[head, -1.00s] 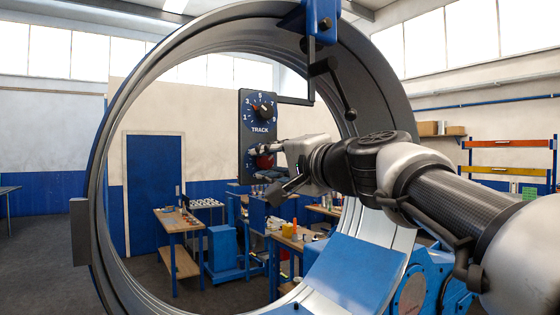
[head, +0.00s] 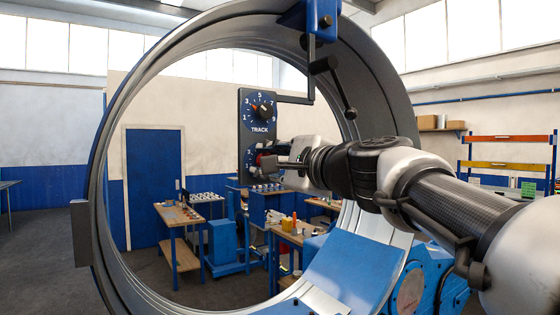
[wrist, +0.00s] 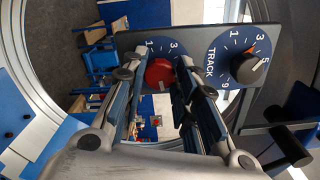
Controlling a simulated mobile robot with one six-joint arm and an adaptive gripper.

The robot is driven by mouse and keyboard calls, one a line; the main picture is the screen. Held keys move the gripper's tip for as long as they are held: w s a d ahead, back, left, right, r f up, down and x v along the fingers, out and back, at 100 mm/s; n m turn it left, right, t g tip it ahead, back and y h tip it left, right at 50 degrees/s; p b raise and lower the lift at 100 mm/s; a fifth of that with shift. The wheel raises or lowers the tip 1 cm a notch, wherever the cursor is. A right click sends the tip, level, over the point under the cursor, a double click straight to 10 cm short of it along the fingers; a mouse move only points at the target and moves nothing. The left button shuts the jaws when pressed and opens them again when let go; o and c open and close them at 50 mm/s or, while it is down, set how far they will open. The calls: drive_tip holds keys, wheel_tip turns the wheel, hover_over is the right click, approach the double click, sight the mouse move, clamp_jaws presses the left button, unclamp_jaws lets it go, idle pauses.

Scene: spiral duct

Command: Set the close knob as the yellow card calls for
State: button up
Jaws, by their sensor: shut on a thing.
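A dark panel (head: 245,130) hangs inside the big ring and carries two dials. The upper dial, marked TRACK, has a black knob (head: 264,111) whose orange tip points near 3; this knob also shows in the wrist view (wrist: 248,67). The lower dial has a red knob (wrist: 160,76); 1 and 3 show on its scale, while its name, pointer and other numbers are hidden. My gripper (wrist: 155,70) is shut on the red knob, one finger on each side. In the head view my gripper (head: 270,163) covers most of the lower dial. I cannot make out a yellow card.
The metal ring (head: 97,200) surrounds the panel and my arm passes across its opening. Workbenches (head: 172,216) stand behind, well apart from the gripper. A blue sloped plate (head: 350,270) lies at the ring's bottom.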

idle(0.3)
drive_tip(key=o, duration=1)
drive_tip(key=shift+o, duration=0.2)
drive_tip(key=v, duration=1.2)
